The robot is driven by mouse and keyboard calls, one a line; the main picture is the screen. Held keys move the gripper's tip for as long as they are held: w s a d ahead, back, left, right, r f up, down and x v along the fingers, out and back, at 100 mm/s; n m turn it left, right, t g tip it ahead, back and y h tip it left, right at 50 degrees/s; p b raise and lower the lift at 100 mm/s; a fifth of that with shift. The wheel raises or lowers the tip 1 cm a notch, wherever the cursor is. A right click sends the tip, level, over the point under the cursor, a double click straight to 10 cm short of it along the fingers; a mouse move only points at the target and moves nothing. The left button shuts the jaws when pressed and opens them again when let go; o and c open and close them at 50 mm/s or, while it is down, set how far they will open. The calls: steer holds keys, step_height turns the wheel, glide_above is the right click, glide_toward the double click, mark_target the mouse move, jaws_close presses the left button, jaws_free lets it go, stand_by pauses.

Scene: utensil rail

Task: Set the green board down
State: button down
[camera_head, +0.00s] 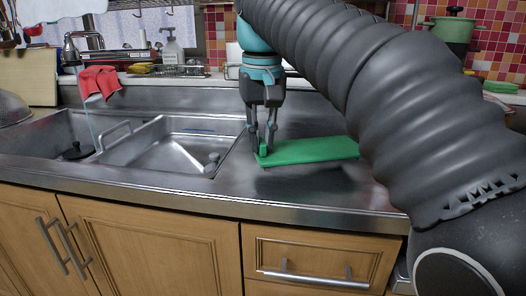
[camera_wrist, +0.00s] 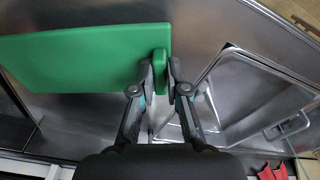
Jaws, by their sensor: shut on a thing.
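The green board (camera_head: 312,150) is a flat rectangle held level just above the steel counter right of the sink, with a dark shadow or reflection below it. My gripper (camera_head: 264,150) points down at the board's left end and is shut on a small raised green part there. In the wrist view the board (camera_wrist: 75,62) stretches left from my gripper (camera_wrist: 161,75), whose fingers sit on both sides of the green grip. I cannot tell for sure how large the gap under the board is.
The steel counter (camera_head: 290,190) is clear around the board. A sink basin with a metal tray (camera_head: 170,148) lies to the left. A red cloth (camera_head: 99,81) hangs behind the sink, and a soap bottle (camera_head: 171,48) stands at the back. A green pot (camera_head: 453,30) is at the back right.

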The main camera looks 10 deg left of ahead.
steer(key=shift+f, duration=1.35)
steer(key=c, duration=1.2)
jaws_free()
steer(key=shift+s+d+r+p, duration=0.15)
steer(key=shift+r+p, duration=0.1)
steer(key=shift+r, duration=1)
steer(key=shift+s+a+r+p, duration=0.1)
steer(key=shift+r+p, duration=0.15)
steer(key=shift+r, duration=1)
steer(key=shift+s+d+r+p, duration=0.15)
steer(key=shift+r+p, duration=0.1)
steer(key=shift+r, duration=1)
steer(key=shift+a, duration=0.1)
